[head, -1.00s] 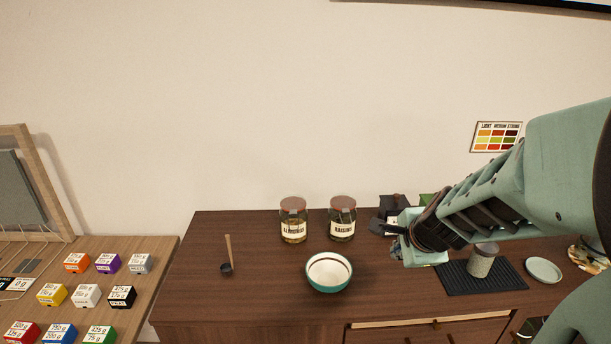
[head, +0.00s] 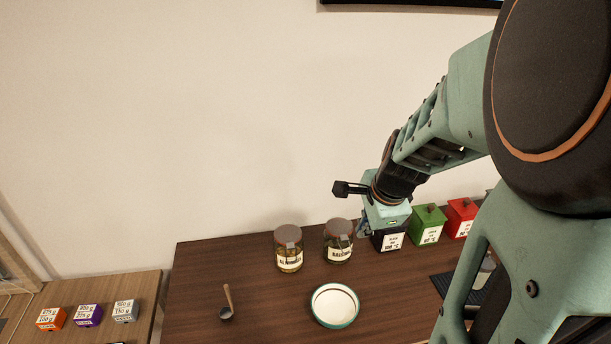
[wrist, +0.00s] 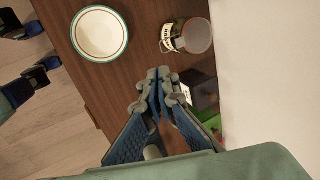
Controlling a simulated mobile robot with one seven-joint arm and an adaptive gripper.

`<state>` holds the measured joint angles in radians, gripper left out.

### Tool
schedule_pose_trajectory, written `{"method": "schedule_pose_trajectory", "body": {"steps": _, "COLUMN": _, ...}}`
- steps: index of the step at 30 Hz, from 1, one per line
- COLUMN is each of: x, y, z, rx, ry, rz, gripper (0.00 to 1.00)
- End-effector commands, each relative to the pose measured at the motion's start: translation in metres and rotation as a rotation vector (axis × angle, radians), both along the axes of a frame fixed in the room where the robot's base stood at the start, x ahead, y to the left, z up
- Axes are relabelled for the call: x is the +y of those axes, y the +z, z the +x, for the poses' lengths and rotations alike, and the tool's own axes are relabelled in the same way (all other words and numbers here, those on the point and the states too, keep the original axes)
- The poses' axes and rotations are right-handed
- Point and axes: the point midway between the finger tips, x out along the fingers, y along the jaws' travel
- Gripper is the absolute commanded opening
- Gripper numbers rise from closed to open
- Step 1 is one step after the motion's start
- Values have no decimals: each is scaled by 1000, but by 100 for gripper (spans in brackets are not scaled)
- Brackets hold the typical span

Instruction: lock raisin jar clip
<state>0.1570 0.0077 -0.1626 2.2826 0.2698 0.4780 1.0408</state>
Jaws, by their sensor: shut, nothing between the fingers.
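The raisin jar (head: 338,246) stands upright on the dark wooden counter, a glass jar with a brownish lid and a white label. A clip strip shows at its front near the lid; I cannot tell whether it is locked. In the wrist view the raisin jar (wrist: 180,38) lies beyond the fingertips, toward the upper right, apart from them. My gripper (wrist: 158,88) is shut and empty. In the head view my gripper (head: 364,229) hangs just right of the raisin jar, in front of the black box, its fingers small and partly unclear.
The almond jar (head: 288,249) stands left of the raisin jar. A white bowl with a teal rim (head: 335,305) sits in front. Black (head: 391,241), green (head: 428,226) and red (head: 460,217) boxes stand to the right. A scoop (head: 227,305) is at the left. The wall is close behind.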

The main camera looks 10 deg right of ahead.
Motion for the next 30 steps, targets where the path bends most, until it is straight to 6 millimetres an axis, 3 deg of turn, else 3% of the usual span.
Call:
{"method": "schedule_pose_trajectory", "body": {"steps": 17, "x": 0, "y": -2, "z": 1, "rx": 10, "ry": 1, "rz": 2, "gripper": 0}}
{"method": "schedule_pose_trajectory", "body": {"steps": 23, "x": 1, "y": -25, "z": 8, "rx": 14, "ry": 2, "rz": 2, "gripper": 0}}
{"method": "schedule_pose_trajectory", "body": {"steps": 24, "x": 0, "y": -37, "z": 12, "rx": 13, "ry": 1, "rz": 2, "gripper": 0}}
{"method": "schedule_pose_trajectory", "body": {"steps": 30, "x": 0, "y": -71, "z": 27, "rx": 9, "ry": 1, "rz": 1, "gripper": 0}}
